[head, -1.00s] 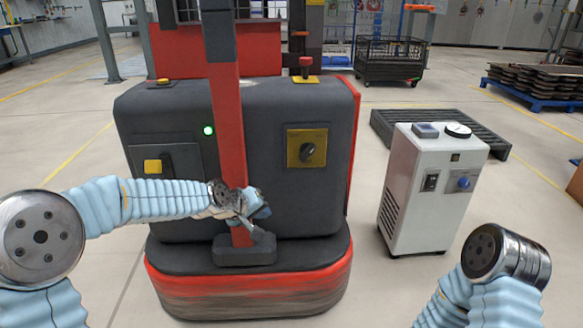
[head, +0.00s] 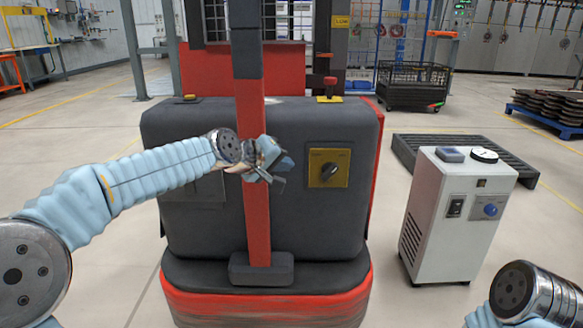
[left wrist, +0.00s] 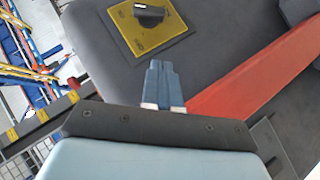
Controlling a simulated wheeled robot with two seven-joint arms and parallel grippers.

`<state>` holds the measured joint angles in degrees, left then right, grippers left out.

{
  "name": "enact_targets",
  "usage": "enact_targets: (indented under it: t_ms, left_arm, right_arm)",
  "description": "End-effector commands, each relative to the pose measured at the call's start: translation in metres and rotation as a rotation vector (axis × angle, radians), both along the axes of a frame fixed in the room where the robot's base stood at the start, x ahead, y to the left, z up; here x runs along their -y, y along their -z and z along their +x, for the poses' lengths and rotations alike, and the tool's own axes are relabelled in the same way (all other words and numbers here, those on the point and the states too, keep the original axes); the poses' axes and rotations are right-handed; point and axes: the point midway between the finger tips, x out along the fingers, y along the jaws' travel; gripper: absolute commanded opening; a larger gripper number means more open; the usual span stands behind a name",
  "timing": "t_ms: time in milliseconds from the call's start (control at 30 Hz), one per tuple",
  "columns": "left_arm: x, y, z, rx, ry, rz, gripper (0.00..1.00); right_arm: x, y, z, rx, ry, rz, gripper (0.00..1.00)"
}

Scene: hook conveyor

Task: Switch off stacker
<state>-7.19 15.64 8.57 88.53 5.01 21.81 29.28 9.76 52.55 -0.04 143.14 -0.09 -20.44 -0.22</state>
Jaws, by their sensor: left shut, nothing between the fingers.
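The stacker (head: 330,225) is a dark grey machine with a red base and a red tiller arm (head: 257,215) upright in front. On its front right is a yellow plate with a black rotary switch (head: 327,172); the switch also shows at the top of the left wrist view (left wrist: 148,15). A red push button (head: 330,82) on a yellow base sits on top. My left gripper (head: 278,172) is in front of the tiller arm, a little left of the switch and apart from it. Its fingers (left wrist: 163,82) are together and empty. My right gripper is not in view.
A white cabinet (head: 450,215) with a blue knob stands to the right of the stacker, in front of a dark pallet (head: 405,150). A black mesh crate (head: 405,80) stands behind. The floor between stacker and cabinet is clear.

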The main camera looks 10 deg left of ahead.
Motion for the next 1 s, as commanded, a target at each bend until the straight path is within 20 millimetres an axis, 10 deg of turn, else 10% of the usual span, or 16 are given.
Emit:
enact_targets:
  t_ms: [367,1000]
  left_arm:
    - [0.037,0.037,0.061,-0.002,0.002,0.001,0.0]
    - [0.067,0.063,0.065,0.0,0.0,0.001,0.0]
  right_arm:
    - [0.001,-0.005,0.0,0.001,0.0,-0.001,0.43]
    - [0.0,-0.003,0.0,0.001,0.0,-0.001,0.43]
